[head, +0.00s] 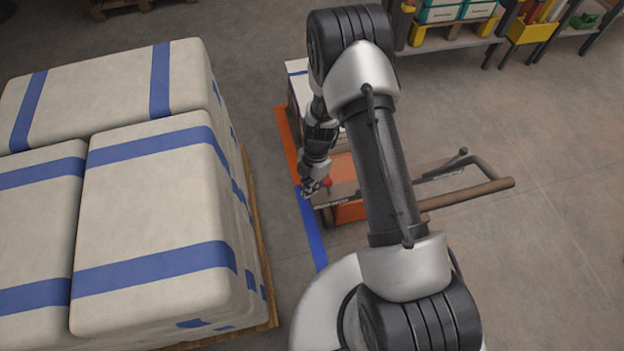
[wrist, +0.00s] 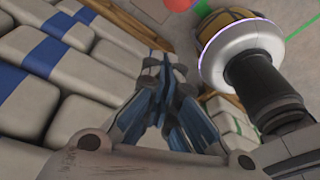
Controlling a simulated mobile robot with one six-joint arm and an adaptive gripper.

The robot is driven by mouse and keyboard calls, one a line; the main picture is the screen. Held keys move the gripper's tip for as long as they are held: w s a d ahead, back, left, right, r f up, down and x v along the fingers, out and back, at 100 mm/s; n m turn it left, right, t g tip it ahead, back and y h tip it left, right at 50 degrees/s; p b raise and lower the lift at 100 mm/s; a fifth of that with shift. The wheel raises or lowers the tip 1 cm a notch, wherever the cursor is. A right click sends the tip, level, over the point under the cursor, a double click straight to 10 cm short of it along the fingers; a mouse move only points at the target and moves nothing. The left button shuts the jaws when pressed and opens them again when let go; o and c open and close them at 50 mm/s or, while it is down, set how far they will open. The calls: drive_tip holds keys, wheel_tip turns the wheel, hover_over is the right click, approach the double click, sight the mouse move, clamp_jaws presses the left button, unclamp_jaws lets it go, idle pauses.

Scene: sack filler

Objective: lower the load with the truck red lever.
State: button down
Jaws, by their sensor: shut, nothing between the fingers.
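The truck (head: 350,211) is orange with a long brown handle bar (head: 470,195) reaching right, in the middle of the head view. Its red lever knob (head: 327,183) shows as a small red spot beside my gripper (head: 311,188). A red ball, which looks like the same knob (wrist: 181,4), is cut off by the top edge of the wrist view. My gripper's fingers (wrist: 168,78) are shut and empty there, below the ball and apart from it. The load (head: 298,68) on the truck is mostly hidden behind my arm. I cannot tell the lever's angle.
Large white sacks (head: 150,215) with blue bands are stacked on a wooden pallet (head: 262,265) close to the left of my gripper. A blue floor line (head: 312,238) runs beside the truck. Shelving with bins (head: 455,30) stands at the back right. The floor at right is clear.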

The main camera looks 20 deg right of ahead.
sight(329, 187)
drive_tip(key=d+f, duration=0.1)
drive_tip(key=w+d+f+b, duration=0.1)
drive_tip(key=d, duration=0.1)
drive_tip(key=shift+w+d, duration=0.1)
drive_tip(key=shift+w, duration=0.05)
drive_tip(key=shift+d+r+b, duration=0.1)
drive_tip(key=shift+d+b, duration=0.2)
drive_tip(key=shift+d, duration=0.05)
idle(0.7)
drive_tip(key=shift+d+r+b, duration=0.15)
drive_tip(key=shift+d+b, duration=0.8)
drive_tip(key=shift+d, duration=0.45)
drive_tip(key=shift+d+r+b, duration=0.1)
drive_tip(key=shift+d+b, duration=0.8)
drive_tip(key=shift+d, duration=0.7)
drive_tip(key=shift+w+a, duration=0.1)
